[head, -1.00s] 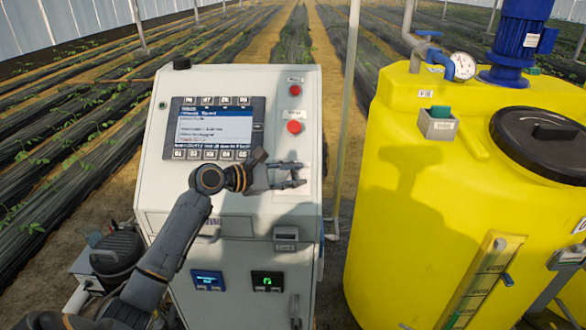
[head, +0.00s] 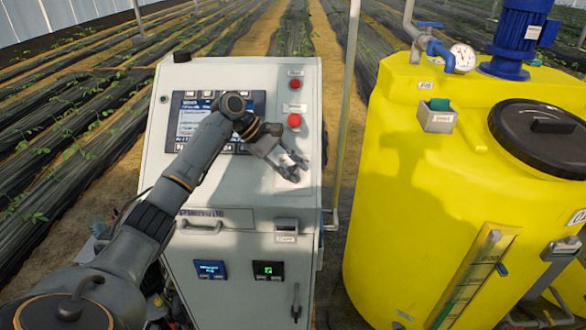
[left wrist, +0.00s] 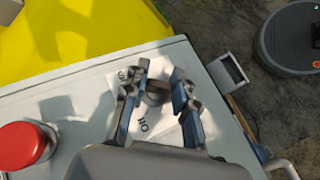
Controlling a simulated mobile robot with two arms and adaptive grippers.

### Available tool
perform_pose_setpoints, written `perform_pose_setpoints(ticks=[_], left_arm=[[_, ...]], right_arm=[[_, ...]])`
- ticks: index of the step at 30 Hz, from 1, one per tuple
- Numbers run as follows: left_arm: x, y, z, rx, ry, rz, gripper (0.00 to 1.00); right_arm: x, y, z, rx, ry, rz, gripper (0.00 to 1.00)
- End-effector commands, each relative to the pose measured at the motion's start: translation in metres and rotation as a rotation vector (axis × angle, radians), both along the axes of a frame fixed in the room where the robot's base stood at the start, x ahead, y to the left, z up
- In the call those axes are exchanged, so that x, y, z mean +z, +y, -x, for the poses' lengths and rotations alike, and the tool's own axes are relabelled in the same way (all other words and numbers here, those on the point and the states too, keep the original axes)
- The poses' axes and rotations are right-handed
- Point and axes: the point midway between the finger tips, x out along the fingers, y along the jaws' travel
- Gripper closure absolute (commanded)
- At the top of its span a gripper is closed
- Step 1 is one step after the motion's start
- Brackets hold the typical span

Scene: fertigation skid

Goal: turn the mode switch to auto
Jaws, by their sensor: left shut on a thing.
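The mode switch shows in the left wrist view as a dark knob (left wrist: 155,97) on a pale label plate (left wrist: 128,76) with printed markings. My left gripper (left wrist: 157,92) has its two fingers on either side of the knob and is shut on it. In the head view my left gripper (head: 296,171) reaches down onto the right part of the white cabinet's sloped panel (head: 260,192). Its fingers hide the switch there. I cannot tell which position the knob points to. My right gripper is in neither view.
A red button (head: 294,120) sits just above the gripper, and a smaller one (head: 295,84) higher up. My arm partly covers the display (head: 190,125). A yellow tank (head: 420,200) stands to the right of the cabinet. A grey holder (head: 286,228) is below the panel.

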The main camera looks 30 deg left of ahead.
Motion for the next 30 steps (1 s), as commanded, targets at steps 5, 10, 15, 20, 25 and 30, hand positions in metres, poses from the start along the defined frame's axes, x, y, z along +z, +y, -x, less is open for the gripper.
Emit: perform_pose_setpoints(ticks=[5,10,15,20,25,30], left_arm=[[0.0,-0.0003,-0.0005,-0.064,0.031,-0.049,1.0],[-0.0009,-0.0006,-0.0002,-0.099,0.048,-0.076,1.0],[-0.0019,-0.0008,0.0005,-0.114,0.056,-0.087,1.0],[-0.0023,-0.0008,0.0006,-0.116,0.058,-0.089,1.0],[-0.0026,-0.0009,0.0008,-0.115,0.058,-0.089,1.0],[-0.0025,-0.0008,0.0006,-0.115,0.058,-0.088,0.49]], right_arm=[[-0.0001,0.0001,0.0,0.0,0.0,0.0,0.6],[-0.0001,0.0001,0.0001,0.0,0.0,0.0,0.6],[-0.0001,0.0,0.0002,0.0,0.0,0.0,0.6],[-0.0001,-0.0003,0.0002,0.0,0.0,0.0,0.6],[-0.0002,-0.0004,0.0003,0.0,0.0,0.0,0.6],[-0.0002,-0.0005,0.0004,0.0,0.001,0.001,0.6]])
